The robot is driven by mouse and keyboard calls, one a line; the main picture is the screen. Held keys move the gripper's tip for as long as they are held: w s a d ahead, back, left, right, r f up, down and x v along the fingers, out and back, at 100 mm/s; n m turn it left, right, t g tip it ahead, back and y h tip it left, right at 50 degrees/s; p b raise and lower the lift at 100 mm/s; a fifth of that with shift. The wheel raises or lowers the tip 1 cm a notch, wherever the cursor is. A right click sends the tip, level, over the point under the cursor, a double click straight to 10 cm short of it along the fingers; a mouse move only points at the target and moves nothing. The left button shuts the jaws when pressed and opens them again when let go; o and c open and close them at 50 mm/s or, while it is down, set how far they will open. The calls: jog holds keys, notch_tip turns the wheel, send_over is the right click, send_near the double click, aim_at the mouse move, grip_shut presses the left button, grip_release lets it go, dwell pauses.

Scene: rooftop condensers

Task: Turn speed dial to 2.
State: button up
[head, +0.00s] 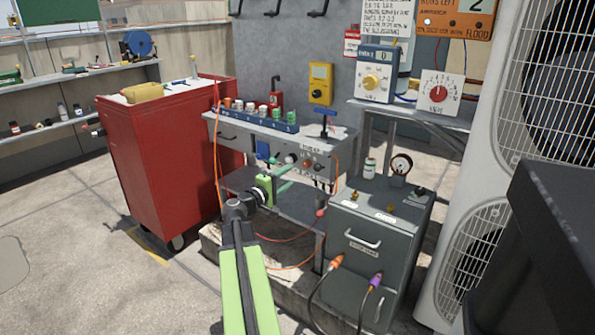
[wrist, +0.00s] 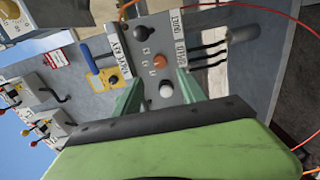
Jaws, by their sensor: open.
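My gripper (head: 286,173) is open, with its green fingers pointing at a small grey control panel (head: 303,157) on the front of the workbench. In the wrist view my gripper (wrist: 160,80) has its fingers apart. A white knob (wrist: 166,91) shows between them, with an orange knob (wrist: 160,62) and a dark knob (wrist: 140,32) beyond it. I cannot tell whether the fingers touch the white knob. Two printed labels stand beside the knobs; I cannot surely read which knob is the speed dial. A red dial (head: 438,94) sits on a white scale plate at the right.
A blue box with a yellow knob (head: 370,83) reads 0. A grey cabinet (head: 362,250) with cables stands right of my arm. A red tool cabinet (head: 160,150) stands left. An orange hose (head: 218,150) hangs by the bench. Open floor (head: 90,270) lies at the left.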

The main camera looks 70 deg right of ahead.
jog(key=v, duration=0.8)
jog(key=shift+a, duration=0.15)
